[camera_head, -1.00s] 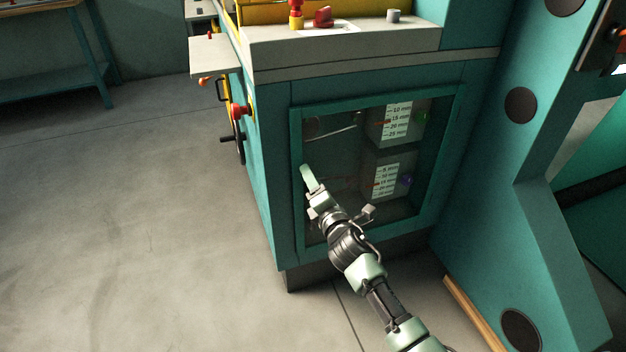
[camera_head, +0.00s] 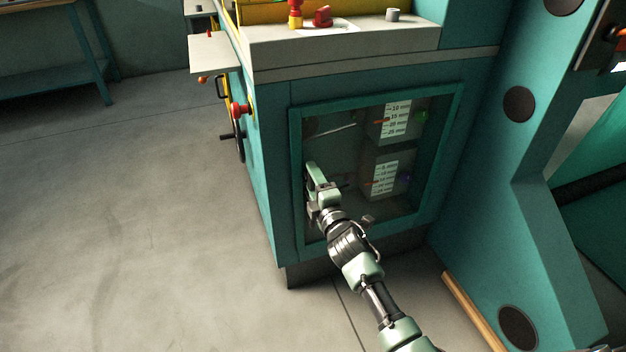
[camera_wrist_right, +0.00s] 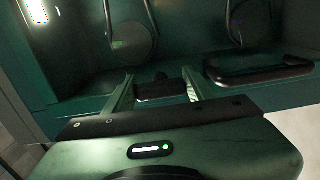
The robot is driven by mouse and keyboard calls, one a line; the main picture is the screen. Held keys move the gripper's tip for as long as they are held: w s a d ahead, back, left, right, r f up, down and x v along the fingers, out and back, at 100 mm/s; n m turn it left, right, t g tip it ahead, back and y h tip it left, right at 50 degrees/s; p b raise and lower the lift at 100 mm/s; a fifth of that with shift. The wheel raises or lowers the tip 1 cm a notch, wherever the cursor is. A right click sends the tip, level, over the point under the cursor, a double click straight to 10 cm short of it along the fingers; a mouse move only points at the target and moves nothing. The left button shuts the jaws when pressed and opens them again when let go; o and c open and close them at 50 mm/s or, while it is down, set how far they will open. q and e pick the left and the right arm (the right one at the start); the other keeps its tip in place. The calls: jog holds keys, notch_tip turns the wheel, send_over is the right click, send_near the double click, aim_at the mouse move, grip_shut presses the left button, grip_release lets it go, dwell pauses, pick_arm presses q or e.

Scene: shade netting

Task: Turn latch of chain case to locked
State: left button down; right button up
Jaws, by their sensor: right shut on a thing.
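The chain case (camera_head: 266,150) is a teal cabinet with a framed, see-through front door (camera_head: 297,150). My right gripper (camera_head: 316,178) is at the lower left of this door, seen from behind. In the right wrist view, the fingers of my right gripper (camera_wrist_right: 158,80) stand on both sides of a small dark part (camera_wrist_right: 160,89) at the case, probably the latch, and are shut on it. Its exact angle is hard to tell. In the head view the gripper hides it. My left gripper is not in view.
A dark bar handle (camera_wrist_right: 258,72) is close to the right of the fingers in the right wrist view. Scale plates (camera_head: 386,178) show behind the door pane. A red knob (camera_head: 240,110) sticks out on the left side. The floor at left is clear.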

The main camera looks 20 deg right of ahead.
jog(key=o, duration=1.4)
pick_arm(q)
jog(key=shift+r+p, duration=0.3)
jog(key=shift+p, duration=0.5)
pick_arm(e)
jog(key=s, duration=0.7)
jog(key=shift+s+d, duration=0.15)
jog(key=shift+s, duration=0.25)
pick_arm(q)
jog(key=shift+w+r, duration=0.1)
